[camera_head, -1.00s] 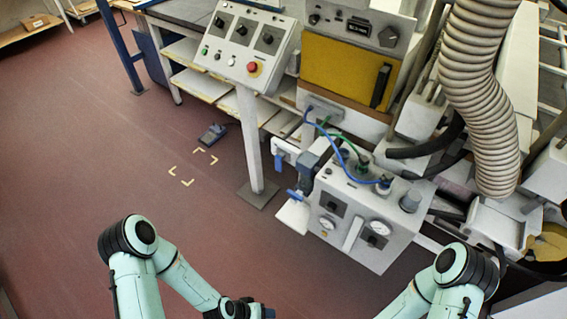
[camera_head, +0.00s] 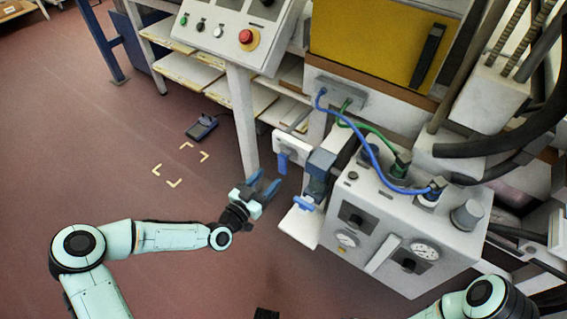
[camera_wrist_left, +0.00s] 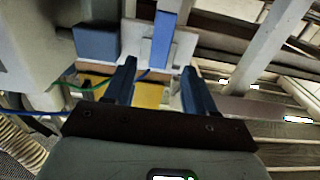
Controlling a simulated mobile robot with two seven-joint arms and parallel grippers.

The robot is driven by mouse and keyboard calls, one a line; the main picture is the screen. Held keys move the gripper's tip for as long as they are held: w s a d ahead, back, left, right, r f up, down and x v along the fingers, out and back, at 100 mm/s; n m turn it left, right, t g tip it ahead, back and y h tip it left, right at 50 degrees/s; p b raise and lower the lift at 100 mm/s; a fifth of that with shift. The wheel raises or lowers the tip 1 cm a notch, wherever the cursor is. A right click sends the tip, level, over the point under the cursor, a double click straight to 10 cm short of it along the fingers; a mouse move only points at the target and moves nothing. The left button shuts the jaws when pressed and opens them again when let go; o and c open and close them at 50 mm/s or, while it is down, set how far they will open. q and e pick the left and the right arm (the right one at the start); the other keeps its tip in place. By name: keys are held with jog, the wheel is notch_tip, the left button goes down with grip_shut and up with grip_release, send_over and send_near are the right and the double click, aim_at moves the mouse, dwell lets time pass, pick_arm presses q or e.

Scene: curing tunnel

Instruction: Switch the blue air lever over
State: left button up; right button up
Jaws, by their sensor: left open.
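The blue air lever (camera_head: 283,162) hangs down from a white plate (camera_head: 291,146) left of the white control box, beside the grey post. My left gripper (camera_head: 265,188) is open and empty, just below and left of the lever in the head view. In the left wrist view, the lever (camera_wrist_left: 162,39) shows as a blue bar in front of the white plate (camera_wrist_left: 145,44). It lies ahead of and between the two dark blue fingers (camera_wrist_left: 160,88), with no contact visible.
A second blue handle (camera_head: 305,203) sits just right of my left gripper, on the side of the white control box (camera_head: 390,225). Blue (camera_head: 373,160) and green hoses run above that box. A grey post (camera_head: 242,118) stands behind.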

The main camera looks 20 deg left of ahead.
aim_at(281, 164)
pick_arm(q)
jog(key=b+x, duration=0.1)
jog(key=x, duration=0.7)
jog(key=shift+w+d+f+b, duration=0.1)
jog(key=shift+w+d+b, duration=0.05)
jog(key=shift+w+b, duration=0.2)
pick_arm(e)
jog(key=shift+w+d+f+t+h, duration=0.15)
jog(key=shift+w+d+f, duration=0.2)
jog(key=shift+w+f, duration=0.25)
jog(key=shift+w+d+f+t+h, duration=0.15)
jog(key=shift+w+d+f, duration=0.2)
jog(key=shift+w+f, duration=0.25)
jog(key=shift+r, duration=0.1)
pick_arm(q)
grip_shut()
